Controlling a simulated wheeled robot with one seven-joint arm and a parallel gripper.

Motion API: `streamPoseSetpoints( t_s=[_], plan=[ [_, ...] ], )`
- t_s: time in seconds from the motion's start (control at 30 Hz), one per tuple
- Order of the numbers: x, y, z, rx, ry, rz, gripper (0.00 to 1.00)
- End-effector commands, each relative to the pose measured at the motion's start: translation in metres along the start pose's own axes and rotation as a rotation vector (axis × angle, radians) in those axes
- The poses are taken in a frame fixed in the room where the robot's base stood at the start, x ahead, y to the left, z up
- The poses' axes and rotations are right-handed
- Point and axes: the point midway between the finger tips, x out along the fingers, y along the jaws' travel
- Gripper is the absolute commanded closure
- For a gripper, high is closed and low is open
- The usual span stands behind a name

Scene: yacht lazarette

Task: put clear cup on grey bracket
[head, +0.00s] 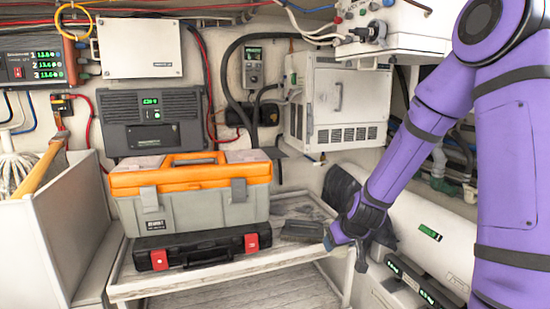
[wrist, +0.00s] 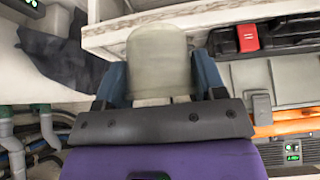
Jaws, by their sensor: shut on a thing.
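My gripper (wrist: 160,88) has blue fingers on both sides of the clear cup (wrist: 158,55), a cloudy, see-through cup, and is shut on it. In the head view my gripper (head: 346,240) is at the right front corner of the white shelf, and I cannot make out the cup there. A flat dark grey piece (head: 302,231) shows on the shelf just left of my gripper. It may be the grey bracket, but I cannot tell for sure. In the wrist view the cup overlaps the shelf edge, and no bracket shows clearly.
The white shelf (head: 225,278) carries a black case with red latches (head: 172,256), with an orange and grey toolbox (head: 205,205) on top. Dark cloth (head: 340,187) hangs behind my gripper. A white cylinder (head: 455,250) and a dark bar with green lights (head: 415,278) lie at right.

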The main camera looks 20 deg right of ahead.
Motion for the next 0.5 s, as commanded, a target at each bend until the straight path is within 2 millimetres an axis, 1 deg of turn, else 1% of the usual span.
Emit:
streamPoseSetpoints(
  t_s=[0.03,0.13,0.3,0.5],
  plan=[
    [-0.014,0.005,-0.002,0.005,0.004,0.006,0.59],
    [-0.032,0.006,-0.004,0.004,0.003,0.005,0.59],
    [-0.049,0.006,-0.004,0.004,0.000,0.002,0.59],
    [-0.064,0.006,-0.006,0.002,0.001,0.001,0.59]
  ],
)
